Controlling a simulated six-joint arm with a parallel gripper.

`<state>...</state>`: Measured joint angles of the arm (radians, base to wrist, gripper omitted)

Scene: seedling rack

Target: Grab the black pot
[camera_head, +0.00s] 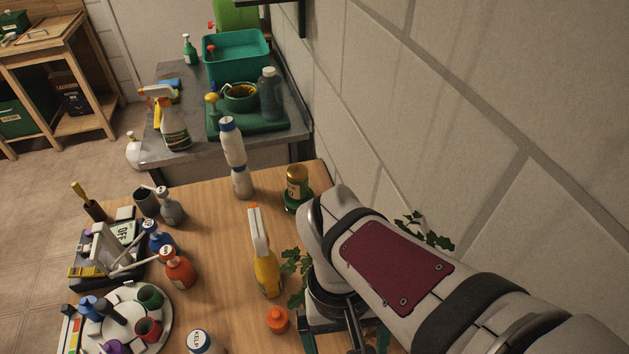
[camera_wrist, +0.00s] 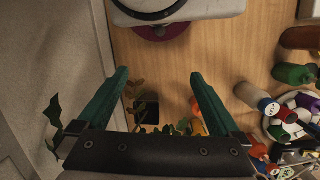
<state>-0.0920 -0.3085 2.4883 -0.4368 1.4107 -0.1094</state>
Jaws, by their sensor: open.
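My gripper (camera_wrist: 159,74) is open in the wrist view, its two green fingers spread apart with bare wood between their tips. A leafy plant (camera_wrist: 146,108) shows between the fingers, nearer their base. In the head view, leaves (camera_head: 292,263) stick out left of my arm, and the pot itself is hidden behind the arm. My gripper (camera_head: 346,335) is only partly visible there, low in the picture.
A yellow spray bottle (camera_head: 266,270) and an orange-capped item (camera_head: 277,319) stand close left of my gripper. A jar (camera_head: 297,185) stands farther back. The wall (camera_head: 480,110) runs close along the right. Several bottles and a round caddy (camera_head: 165,318) crowd the left.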

